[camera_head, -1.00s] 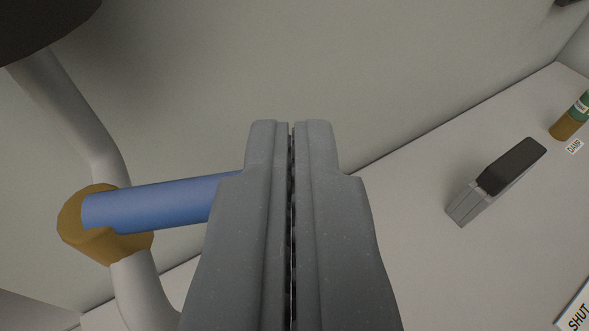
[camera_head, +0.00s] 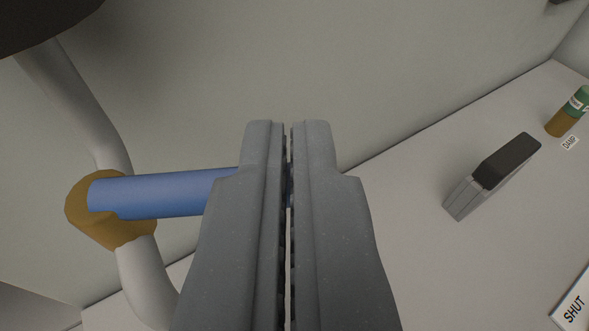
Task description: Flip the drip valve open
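The drip valve has a brown body (camera_head: 84,212) on a pale bent pipe at the left. Its blue lever (camera_head: 165,194) points right, nearly level in the picture, and passes behind my gripper's left finger. A bit of blue shows in the slit between the fingers, so the lever's end is hidden there. My gripper (camera_head: 289,126) fills the middle, its two grey fingers almost together with only a thin slit. It does not visibly grasp the lever; whether it touches the lever cannot be told.
A grey block with a dark top (camera_head: 494,174) stands on the pale surface at the right. Beyond it is a brown and green cylinder (camera_head: 567,112) by a "DAMP" label (camera_head: 570,143). A "SHUT" label (camera_head: 574,305) is at the lower right. A dark round shape (camera_head: 40,20) fills the upper left.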

